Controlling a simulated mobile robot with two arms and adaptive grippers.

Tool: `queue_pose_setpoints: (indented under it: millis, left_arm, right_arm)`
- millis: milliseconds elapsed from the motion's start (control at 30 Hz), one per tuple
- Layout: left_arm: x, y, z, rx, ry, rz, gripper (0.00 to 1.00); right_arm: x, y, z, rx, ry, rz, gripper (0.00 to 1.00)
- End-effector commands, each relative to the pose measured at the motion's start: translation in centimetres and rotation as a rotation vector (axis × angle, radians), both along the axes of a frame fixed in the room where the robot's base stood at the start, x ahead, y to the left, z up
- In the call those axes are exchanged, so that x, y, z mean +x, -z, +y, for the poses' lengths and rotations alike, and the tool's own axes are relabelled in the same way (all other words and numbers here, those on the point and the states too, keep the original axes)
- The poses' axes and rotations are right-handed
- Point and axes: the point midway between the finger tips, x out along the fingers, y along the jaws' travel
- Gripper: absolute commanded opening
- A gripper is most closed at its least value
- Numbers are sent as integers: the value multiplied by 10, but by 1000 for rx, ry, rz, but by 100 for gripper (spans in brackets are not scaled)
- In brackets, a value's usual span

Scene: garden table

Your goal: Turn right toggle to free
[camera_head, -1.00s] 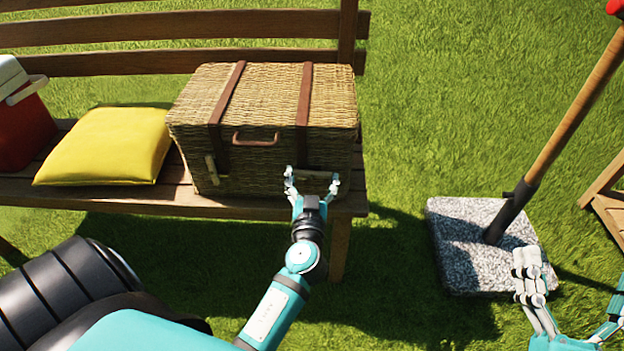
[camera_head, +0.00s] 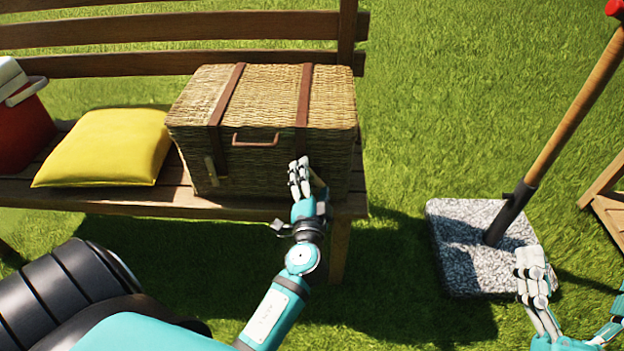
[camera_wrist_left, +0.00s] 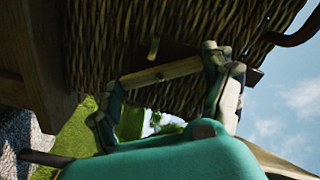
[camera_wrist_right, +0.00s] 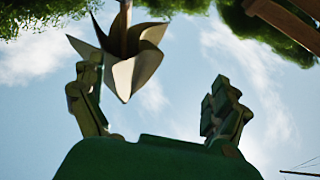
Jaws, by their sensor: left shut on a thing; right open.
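A wicker picnic basket (camera_head: 265,105) with brown straps stands on the bench. Its left toggle (camera_head: 211,171) is a pale bar standing near upright on the front. My left gripper (camera_head: 301,175) is at the lower right of the basket's front, rolled so its fingers overlap. It is shut on the right toggle, a pale wooden bar (camera_wrist_left: 160,73) spanning between the fingertips in the left wrist view. The head view mostly hides this toggle behind the fingers, so its exact angle is hard to tell.
A yellow cushion (camera_head: 107,147) and a red cooler (camera_head: 22,130) are left of the basket on the wooden bench (camera_head: 130,196). A speckled stone base (camera_head: 460,235) with a wooden pole (camera_head: 568,112) stands on the right. Open grass lies between.

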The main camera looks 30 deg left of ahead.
Motion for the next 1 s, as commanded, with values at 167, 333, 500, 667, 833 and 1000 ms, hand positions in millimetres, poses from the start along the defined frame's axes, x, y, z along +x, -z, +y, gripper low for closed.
queue_pose_setpoints:
  millis: [167, 333, 500, 667, 833, 1000]
  left_arm:
    - [0, -1, 0, 140, 2, 85, 52]
    - [0, -1, 0, 257, 1, 157, 52]
    - [0, -1, 0, 347, -1, 212, 52]
    - [1, 0, 0, 407, 0, 248, 52]
    - [1, 0, 0, 440, 0, 268, 52]
    - [1, 0, 0, 452, 0, 275, 52]
  right_arm:
    - [8, 13, 0, -26, 5, 89, 100]
    - [14, 28, -1, -52, 11, 183, 100]
    - [17, 43, -2, -74, 16, 265, 100]
    - [19, 53, -3, -89, 19, 321, 100]
    - [20, 59, -3, -98, 20, 354, 100]
    - [20, 62, -4, -101, 21, 366, 100]
